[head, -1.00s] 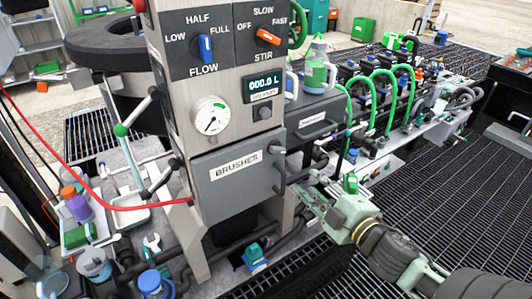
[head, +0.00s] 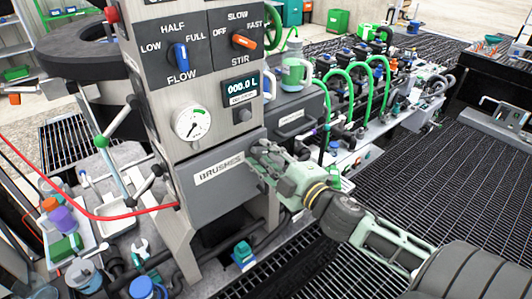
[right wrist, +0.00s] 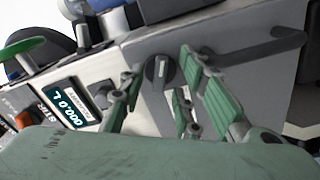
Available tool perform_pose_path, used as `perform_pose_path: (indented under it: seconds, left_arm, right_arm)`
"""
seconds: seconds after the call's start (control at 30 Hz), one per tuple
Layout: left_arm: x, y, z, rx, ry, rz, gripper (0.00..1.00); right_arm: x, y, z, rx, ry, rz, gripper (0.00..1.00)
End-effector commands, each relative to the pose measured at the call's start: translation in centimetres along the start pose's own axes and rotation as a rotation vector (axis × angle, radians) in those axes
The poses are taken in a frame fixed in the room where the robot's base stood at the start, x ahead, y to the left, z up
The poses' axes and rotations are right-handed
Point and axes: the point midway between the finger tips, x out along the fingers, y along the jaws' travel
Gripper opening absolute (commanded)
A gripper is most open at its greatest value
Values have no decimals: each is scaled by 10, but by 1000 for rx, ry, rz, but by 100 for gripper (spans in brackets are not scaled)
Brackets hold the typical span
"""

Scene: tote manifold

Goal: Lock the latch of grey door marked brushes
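The grey door marked BRUSHES (head: 200,186) is on the front of the grey machine column and looks shut. In the right wrist view, a dark round knob with a white mark (right wrist: 160,73), which looks like the latch, sits on the door near a long handle bar (right wrist: 272,48). My right gripper (head: 258,154) is at the door's upper right edge and hides the latch in the head view. In the right wrist view its fingers (right wrist: 160,62) are open on either side of the knob; contact cannot be told. My left gripper is not in view.
Above the door are a gauge (head: 191,122), a display (head: 240,90), and blue (head: 180,55) and orange (head: 244,41) knobs. A green-tipped lever (head: 102,140) and red hose (head: 110,214) are at left. Green hoses (head: 340,85) stand behind. Grated floor (head: 440,180) is open at right.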

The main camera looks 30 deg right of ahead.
Motion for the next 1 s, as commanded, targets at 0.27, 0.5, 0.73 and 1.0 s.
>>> perform_pose_path:
  seconds: [0.27, 0.5, 0.73, 1.0]
  left_arm:
    - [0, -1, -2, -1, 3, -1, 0]
    - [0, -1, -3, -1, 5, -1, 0]
    - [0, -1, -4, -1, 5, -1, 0]
    - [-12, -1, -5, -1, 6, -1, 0]
  right_arm:
    - [1, 0, 0, 0, 0, 0, 30]
    - [1, 0, 0, 0, 0, 0, 9]
    - [1, 0, 0, 0, 0, 0, 0]
    - [1, 2, 0, -134, -3, -3, 0]
